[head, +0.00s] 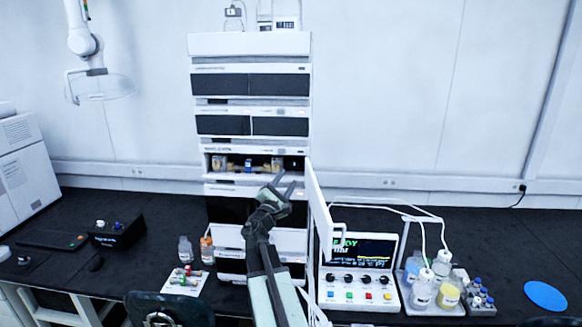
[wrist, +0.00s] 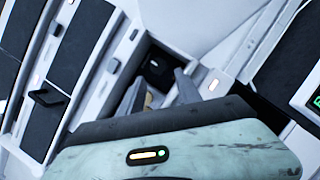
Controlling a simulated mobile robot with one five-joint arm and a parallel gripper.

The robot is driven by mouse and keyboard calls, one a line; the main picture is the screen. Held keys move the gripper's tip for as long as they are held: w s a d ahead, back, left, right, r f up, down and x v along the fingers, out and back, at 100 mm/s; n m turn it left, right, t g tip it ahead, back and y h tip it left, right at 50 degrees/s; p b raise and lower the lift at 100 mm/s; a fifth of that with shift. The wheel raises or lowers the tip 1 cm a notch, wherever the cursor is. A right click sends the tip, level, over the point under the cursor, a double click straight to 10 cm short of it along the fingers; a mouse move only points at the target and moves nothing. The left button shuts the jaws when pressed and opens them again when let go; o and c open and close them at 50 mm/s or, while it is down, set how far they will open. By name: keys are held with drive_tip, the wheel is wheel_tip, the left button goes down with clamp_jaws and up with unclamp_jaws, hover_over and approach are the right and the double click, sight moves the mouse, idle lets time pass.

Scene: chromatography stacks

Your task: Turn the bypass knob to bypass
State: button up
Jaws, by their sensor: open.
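My gripper (head: 281,185) is open and empty, raised in front of the chromatography stack (head: 250,45), just below and in front of an open module bay. In the wrist view, the two grey fingers (wrist: 158,95) point toward a recess in the stack. A small black block with a round face (wrist: 155,68) shows beyond the fingers; I cannot tell whether it is the bypass knob. In the head view, several black knobs (head: 349,279) sit on a white control panel to the right. No knob's label is readable, so I cannot tell which one is bypass.
The open bay (head: 240,165) holds yellow and blue parts. An open white door (head: 319,215) stands just right of my gripper. Bottles (head: 422,288) stand right of the panel, and small bottles (head: 185,248) stand left of the stack. A blue disc (head: 546,295) lies at far right.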

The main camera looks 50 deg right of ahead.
sight(294, 167)
drive_tip(key=p+x, duration=0.2)
drive_tip(key=x, duration=0.6)
drive_tip(key=shift+a+r, duration=0.15)
